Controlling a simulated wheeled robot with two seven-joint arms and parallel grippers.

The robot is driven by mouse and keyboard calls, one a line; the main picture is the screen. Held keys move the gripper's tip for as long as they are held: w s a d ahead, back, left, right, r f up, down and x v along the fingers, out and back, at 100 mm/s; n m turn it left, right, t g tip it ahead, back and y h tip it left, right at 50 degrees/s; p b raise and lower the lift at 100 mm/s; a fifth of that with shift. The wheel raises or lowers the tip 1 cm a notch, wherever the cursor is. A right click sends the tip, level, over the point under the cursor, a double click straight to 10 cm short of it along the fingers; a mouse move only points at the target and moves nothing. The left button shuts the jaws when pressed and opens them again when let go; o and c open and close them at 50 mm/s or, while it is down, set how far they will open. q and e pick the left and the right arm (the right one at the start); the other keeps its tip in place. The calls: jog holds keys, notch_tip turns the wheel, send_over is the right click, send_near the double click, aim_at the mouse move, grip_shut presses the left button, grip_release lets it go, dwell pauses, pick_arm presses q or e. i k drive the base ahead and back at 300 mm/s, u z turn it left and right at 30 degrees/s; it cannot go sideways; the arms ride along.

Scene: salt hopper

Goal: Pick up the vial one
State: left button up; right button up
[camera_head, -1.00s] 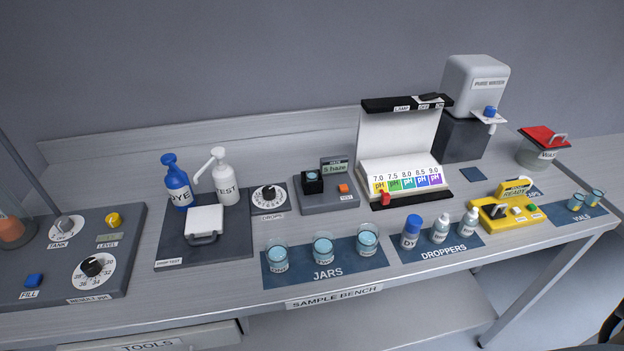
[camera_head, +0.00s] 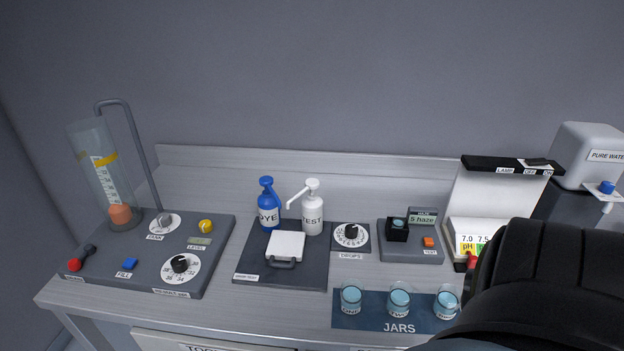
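No vials on the right-hand mat are in view now; that end of the bench is outside the picture. A black holder (camera_head: 397,232) on the haze meter shows a small pale blue round top (camera_head: 398,222); I cannot tell whether it is a vial. A large dark part of my own arm fills the lower right corner and hides the bench there. Neither gripper's fingers can be seen.
Three jars (camera_head: 399,301) stand on a blue mat. Behind them are the dye bottle (camera_head: 268,207), test bottle (camera_head: 313,213) and drops dial (camera_head: 351,235). At left is the tank panel (camera_head: 118,247) with a tall clear cylinder (camera_head: 95,165). The water dispenser (camera_head: 590,150) stands far right.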

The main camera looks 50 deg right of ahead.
aim_at(399, 221)
jog(key=u, duration=0.8)
jog(key=k, duration=0.7)
jog(key=z, duration=1.15)
